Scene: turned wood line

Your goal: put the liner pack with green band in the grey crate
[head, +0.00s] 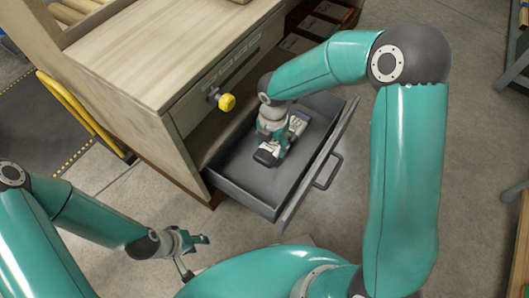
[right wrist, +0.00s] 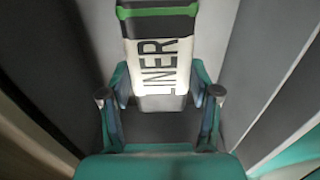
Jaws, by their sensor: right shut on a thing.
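The liner pack with green band (right wrist: 160,62) shows in the right wrist view, white with dark "LINER" lettering and a green stripe near its top. In the head view the pack (head: 299,122) is inside the open dark grey drawer (head: 240,187), partly hidden by my right gripper (head: 273,147). In the right wrist view my right gripper (right wrist: 160,96) has a finger on each side of the pack and is shut on it. My left gripper (head: 193,254) is low at the left, spread open and empty, away from the drawer. I cannot make out a grey crate.
The wooden cabinet (head: 150,60) has a yellow knob (head: 226,102) above the drawer. The drawer front with its handle (head: 328,172) stands out over the floor. A yellow rail (head: 80,112) is at the left. Shelved boxes (head: 320,27) are behind.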

